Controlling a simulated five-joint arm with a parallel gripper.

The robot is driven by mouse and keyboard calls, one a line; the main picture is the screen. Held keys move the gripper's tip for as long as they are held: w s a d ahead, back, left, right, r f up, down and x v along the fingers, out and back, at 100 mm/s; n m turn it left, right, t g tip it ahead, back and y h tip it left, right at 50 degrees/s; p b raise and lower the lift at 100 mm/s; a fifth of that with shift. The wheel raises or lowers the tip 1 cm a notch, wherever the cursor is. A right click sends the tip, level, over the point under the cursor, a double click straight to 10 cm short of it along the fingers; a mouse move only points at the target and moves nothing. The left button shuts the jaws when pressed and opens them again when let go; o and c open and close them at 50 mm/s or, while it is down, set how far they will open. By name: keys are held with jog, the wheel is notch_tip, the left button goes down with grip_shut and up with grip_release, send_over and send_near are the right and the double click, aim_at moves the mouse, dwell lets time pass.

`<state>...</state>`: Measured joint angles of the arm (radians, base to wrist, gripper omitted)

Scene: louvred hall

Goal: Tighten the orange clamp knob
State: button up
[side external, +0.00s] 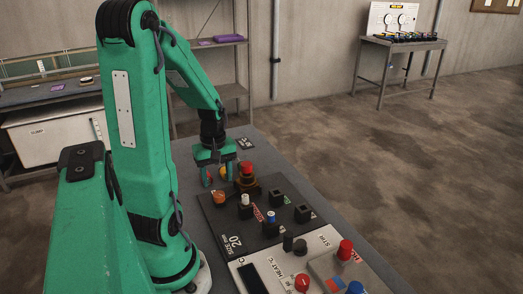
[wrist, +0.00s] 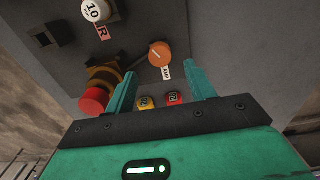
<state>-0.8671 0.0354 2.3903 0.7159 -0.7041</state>
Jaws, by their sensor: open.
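The orange clamp knob (wrist: 160,53) is round, with a pale line across its face and a small white label beside it. In the wrist view it lies just beyond my fingertips, roughly midway between them. In the side view the orange knob (side external: 219,197) sits at the left edge of a dark panel. My gripper (side external: 216,181) points down above the far end of the bench, behind the knob. In the wrist view my gripper (wrist: 160,69) is open with nothing between its green fingers. It appears apart from the knob.
A red mushroom button (side external: 247,168) on a yellow-black housing stands close to my gripper. Small yellow (wrist: 146,103) and red (wrist: 172,98) numbered pieces lie under it. A white-topped knob (side external: 244,200) and black sockets share the panel (side external: 265,237). A control box (side external: 345,268) is nearer the camera.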

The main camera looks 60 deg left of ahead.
aim_at(219, 194)
jog(key=shift+f, duration=2.95)
jog(key=shift+f, duration=0.1)
jog(key=shift+f, duration=0.75)
grip_shut()
